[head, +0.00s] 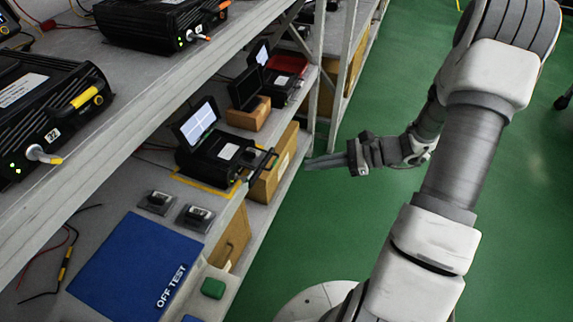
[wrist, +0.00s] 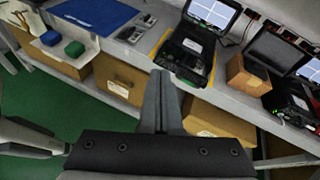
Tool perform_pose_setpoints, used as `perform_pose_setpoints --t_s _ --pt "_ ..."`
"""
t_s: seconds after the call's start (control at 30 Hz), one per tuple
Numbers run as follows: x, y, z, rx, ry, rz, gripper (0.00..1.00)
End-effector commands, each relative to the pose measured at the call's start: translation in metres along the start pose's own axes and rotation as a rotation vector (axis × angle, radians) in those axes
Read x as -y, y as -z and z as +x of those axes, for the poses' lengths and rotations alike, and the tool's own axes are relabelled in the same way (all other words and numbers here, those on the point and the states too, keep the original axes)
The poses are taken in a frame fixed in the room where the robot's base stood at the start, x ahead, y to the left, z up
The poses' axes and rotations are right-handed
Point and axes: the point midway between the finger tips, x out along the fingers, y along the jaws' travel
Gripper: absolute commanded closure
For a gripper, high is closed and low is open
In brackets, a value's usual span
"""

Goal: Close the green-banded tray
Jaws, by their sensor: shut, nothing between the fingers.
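A black tester unit (head: 215,148) with a raised lit screen stands on the middle shelf inside a yellow outline. In the wrist view my gripper (wrist: 161,76) points toward the shelf edge, and the same tester unit (wrist: 187,48) is just beyond, slightly right.
A blue OFF TEST mat (head: 135,262), two small grey sockets (head: 195,217) and a green block (head: 213,288) are at the near left. Cardboard boxes (head: 275,170) sit below the shelf. More units (head: 40,110) stand on the upper shelf. The green floor (head: 400,220) is open to the right.

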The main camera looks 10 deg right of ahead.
Motion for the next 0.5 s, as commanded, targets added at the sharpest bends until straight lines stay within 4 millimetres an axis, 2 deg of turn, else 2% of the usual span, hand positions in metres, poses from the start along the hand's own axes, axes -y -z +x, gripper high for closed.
perform_pose_setpoints --t_s 0.03,0.2,0.33,0.5 --pt "0.003 0.025 0.0 0.03 0.054 0.063 1.0" --pt "0.014 0.07 -0.006 0.109 0.201 0.211 1.0" --pt "0.018 0.087 -0.009 0.138 0.26 0.264 1.0" --pt "0.022 0.091 -0.002 0.147 0.275 0.278 1.0"
